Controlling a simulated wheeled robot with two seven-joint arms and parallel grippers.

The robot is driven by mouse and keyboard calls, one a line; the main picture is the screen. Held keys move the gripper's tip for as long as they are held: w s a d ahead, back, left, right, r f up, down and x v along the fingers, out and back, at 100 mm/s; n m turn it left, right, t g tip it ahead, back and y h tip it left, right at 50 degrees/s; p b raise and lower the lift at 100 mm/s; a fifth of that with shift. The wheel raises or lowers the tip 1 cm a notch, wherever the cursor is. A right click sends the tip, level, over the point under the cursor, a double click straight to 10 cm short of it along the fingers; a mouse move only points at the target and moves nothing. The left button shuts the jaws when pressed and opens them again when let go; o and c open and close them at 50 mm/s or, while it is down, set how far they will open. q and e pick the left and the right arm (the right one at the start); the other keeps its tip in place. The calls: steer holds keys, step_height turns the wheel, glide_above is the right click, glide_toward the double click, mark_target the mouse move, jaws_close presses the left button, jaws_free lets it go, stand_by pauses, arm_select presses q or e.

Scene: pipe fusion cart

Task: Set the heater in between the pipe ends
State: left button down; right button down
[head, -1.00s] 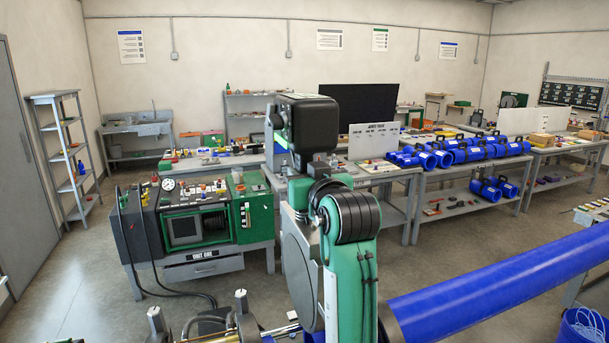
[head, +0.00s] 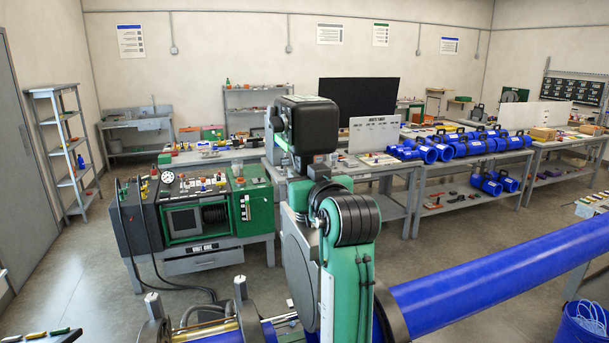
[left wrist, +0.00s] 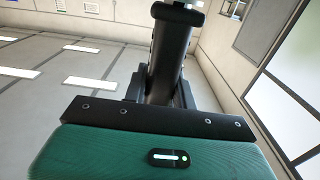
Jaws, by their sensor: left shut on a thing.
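My left arm rises through the middle of the head view, and its dark gripper (head: 303,140) is at the top. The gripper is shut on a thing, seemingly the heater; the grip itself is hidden. A grey round-edged plate (head: 297,270), apparently the heater, hangs below, partly covered by my green arm. A blue pipe (head: 480,275) runs in from the right to a dark clamp ring (head: 390,315). The other pipe end is hidden, so I cannot tell whether the plate is between the ends. The left wrist view shows a dark upright part (left wrist: 172,60) beyond a green housing.
Clamp posts (head: 153,305) stand at the lower left. A green and black unit (head: 205,220) with hoses stands behind. Benches with blue fittings (head: 460,148) line the back. A blue bucket (head: 583,328) is at the lower right. Open floor (head: 85,270) lies at the left.

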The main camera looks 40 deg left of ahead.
arm_select(q)
steer(key=shift+s+f+b, duration=0.1)
steer(key=shift+f+b, duration=1)
steer(key=shift+f, duration=0.25)
steer(key=shift+s+d, duration=0.25)
steer(key=shift+d, duration=0.1)
steer(key=shift+f, duration=0.15)
stand_by(0.3)
